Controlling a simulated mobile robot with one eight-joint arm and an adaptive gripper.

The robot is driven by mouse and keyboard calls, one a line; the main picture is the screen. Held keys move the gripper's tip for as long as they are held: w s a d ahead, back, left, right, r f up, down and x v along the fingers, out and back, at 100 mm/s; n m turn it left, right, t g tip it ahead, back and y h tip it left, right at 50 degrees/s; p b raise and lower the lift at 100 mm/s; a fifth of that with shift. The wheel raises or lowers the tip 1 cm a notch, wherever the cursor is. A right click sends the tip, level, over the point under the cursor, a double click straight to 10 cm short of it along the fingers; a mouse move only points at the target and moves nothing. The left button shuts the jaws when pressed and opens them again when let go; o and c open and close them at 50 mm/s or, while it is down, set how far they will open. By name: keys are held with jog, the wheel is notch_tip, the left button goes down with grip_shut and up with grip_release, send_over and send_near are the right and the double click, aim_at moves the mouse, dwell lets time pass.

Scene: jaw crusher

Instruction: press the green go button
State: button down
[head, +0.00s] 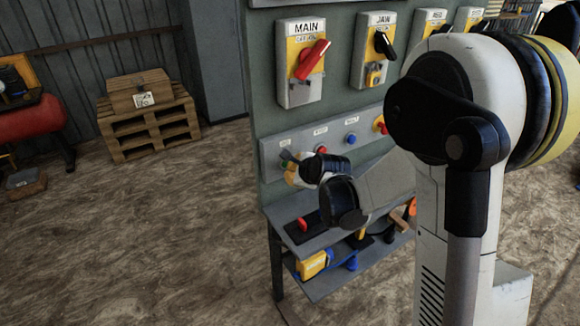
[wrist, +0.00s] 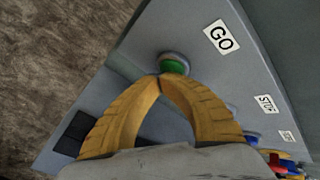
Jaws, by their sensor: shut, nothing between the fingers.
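The green go button (wrist: 174,64) sits in a grey collar on a sloping grey button panel (wrist: 195,20), beside a white GO label (wrist: 221,37). My gripper (wrist: 160,77) is shut and empty, its two yellow fingers meeting at the tips. In the wrist view the tips overlap the lower left edge of the button; I cannot tell whether they touch it. In the head view my gripper (head: 289,163) is at the left end of the panel (head: 268,152), and the button is mostly hidden by the fingers.
Right of my gripper on the panel are a red button (head: 322,150), a blue button (head: 351,139) and a red-and-yellow button (head: 379,125). Above are the MAIN switch box (head: 292,85) and JAW switch box (head: 361,75). Below is a tool shelf (head: 285,232). Floor at left is open.

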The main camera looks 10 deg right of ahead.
jog(key=shift+w+a, duration=0.1)
jog(key=shift+w, duration=0.15)
jog(key=shift+s, duration=0.3)
dwell(0.4)
jog(key=s+d, duration=0.2)
jog(key=s, duration=0.3)
jog(key=shift+s+b, duration=0.35)
jog(key=shift+s, duration=0.05)
